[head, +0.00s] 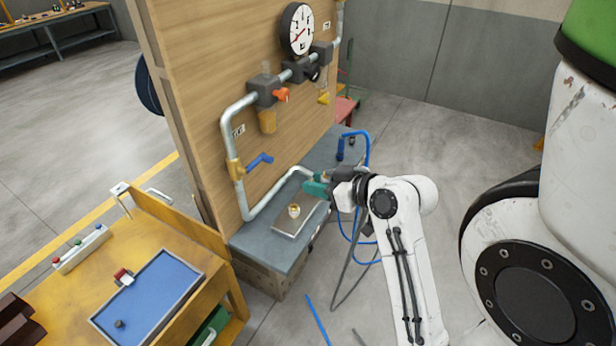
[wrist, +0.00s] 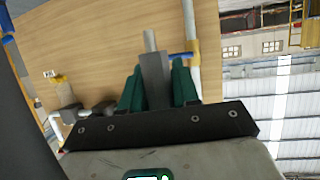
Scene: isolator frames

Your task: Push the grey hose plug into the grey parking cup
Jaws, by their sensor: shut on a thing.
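My gripper (head: 317,187) has green fingers and is over the grey-blue bench at the foot of the wooden panel. In the wrist view my gripper (wrist: 158,88) is shut on the grey hose plug (wrist: 153,75), with a thin lighter grey tip (wrist: 150,40) sticking out beyond the fingers. In the head view the plug is mostly hidden by the fingers, and a grey hose (head: 345,285) hangs below the wrist. I cannot make out the grey parking cup for certain; a small pale cup-like thing (head: 294,211) sits on the metal plate (head: 287,228) below and left of the gripper.
A bent pipe with a blue-handled valve (head: 260,160) runs close to the gripper. A blue hose (head: 366,150) loops behind, near a dark blue upright fitting (head: 340,150). A yellow workbench with a blue tray (head: 165,285) stands front left.

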